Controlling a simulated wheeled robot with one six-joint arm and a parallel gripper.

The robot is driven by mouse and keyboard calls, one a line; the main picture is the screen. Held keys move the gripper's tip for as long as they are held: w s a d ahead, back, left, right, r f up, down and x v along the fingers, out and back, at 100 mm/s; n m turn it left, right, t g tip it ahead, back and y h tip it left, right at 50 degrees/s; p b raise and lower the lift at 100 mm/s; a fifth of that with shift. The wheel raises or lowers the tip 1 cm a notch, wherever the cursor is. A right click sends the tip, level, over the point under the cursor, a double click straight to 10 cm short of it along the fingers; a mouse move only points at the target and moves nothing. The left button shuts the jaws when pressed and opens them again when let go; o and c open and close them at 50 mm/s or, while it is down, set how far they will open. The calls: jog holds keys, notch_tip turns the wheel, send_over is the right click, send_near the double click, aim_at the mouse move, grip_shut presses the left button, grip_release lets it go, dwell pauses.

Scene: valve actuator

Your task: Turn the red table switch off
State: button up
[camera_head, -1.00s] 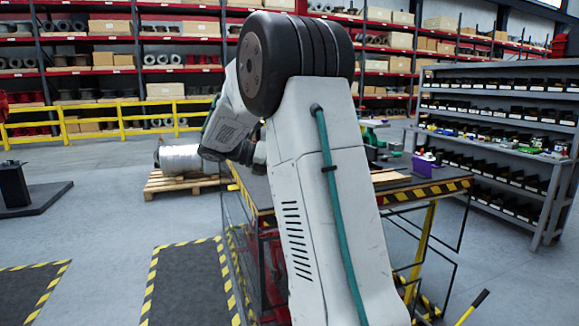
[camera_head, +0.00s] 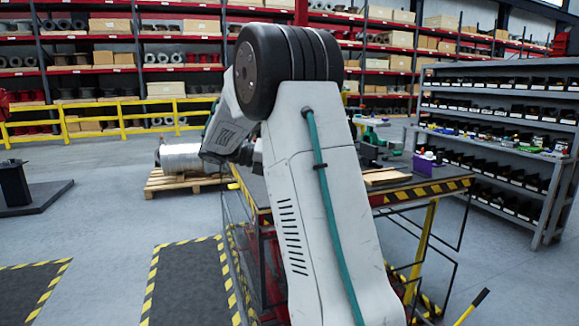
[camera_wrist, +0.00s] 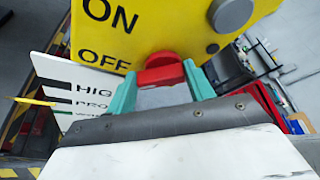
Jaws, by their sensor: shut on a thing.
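In the wrist view, a yellow panel (camera_wrist: 150,30) carries the black words ON and, below it, OFF. The red switch (camera_wrist: 161,75) sits at the panel's lower edge, just right of the word OFF. My gripper (camera_wrist: 163,80) has its two teal fingers on either side of the red switch handle and is shut on it. The fingertips hide the handle's ends. In the head view my own arm covers the switch and the gripper.
A work table (camera_head: 430,188) with a yellow-black striped edge stands behind my arm. A purple item (camera_head: 424,161) and a board lie on it. A grey shelf (camera_head: 490,135) stands right. A pallet (camera_head: 180,184) stands left. Floor in front left is open.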

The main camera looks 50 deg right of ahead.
jog(key=o, duration=1)
jog(key=shift+w, duration=0.1)
jog(key=v, duration=0.7)
jog(key=shift+w+a+r, duration=0.1)
jog(key=shift+w+a, duration=0.15)
jog(key=shift+a, duration=0.05)
